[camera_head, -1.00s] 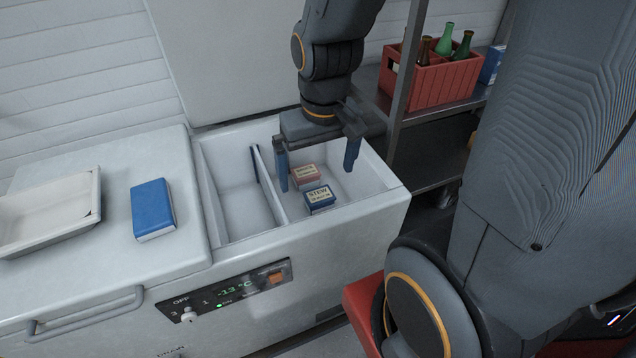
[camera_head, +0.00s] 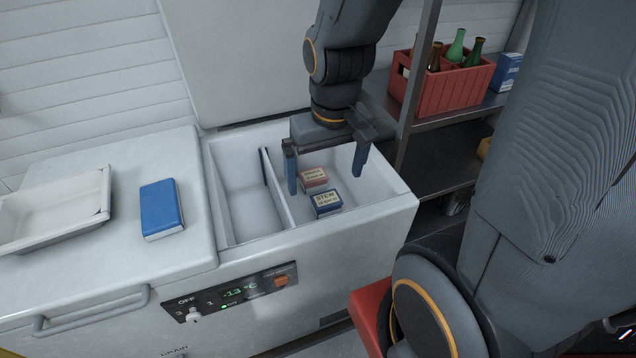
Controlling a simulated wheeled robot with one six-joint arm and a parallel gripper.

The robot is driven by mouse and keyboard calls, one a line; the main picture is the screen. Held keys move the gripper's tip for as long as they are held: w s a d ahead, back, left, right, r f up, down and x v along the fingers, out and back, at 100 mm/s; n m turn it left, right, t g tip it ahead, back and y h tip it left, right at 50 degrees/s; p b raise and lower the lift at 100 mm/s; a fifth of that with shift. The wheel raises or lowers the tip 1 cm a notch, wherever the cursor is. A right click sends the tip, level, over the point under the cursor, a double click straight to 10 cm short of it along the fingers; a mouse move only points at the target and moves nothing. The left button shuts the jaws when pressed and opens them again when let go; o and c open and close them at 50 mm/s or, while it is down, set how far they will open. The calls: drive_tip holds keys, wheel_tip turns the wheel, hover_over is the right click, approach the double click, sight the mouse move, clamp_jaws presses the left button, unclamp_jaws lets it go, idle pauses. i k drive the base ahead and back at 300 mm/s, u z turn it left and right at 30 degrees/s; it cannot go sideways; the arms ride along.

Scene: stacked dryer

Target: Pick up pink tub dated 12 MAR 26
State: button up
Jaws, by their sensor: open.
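The pink tub (camera_head: 314,175) lies in the right compartment of the open chest freezer (camera_head: 392,208), with a pale label on top. Its date is too small to read. A blue tub (camera_head: 326,209) labelled STEW lies just in front of it. My gripper (camera_head: 324,183) is open and points down over the right compartment. In this view its two blue fingers appear on either side of the pink tub, and nothing is between them. I cannot tell how high the fingertips are above the tub.
A divider (camera_head: 277,190) separates the left compartment, which has a thin dark upright item against it. A blue box (camera_head: 161,208) and white tray (camera_head: 100,210) rest on the closed lid section at left. A red bottle crate (camera_head: 447,92) stands on a shelf behind right.

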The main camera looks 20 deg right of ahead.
sight(315, 179)
drive_tip(key=u, duration=0.5)
drive_tip(key=k, duration=1.1)
drive_tip(key=z, duration=0.65)
drive_tip(key=i, duration=1.25)
drive_tip(key=u, duration=0.15)
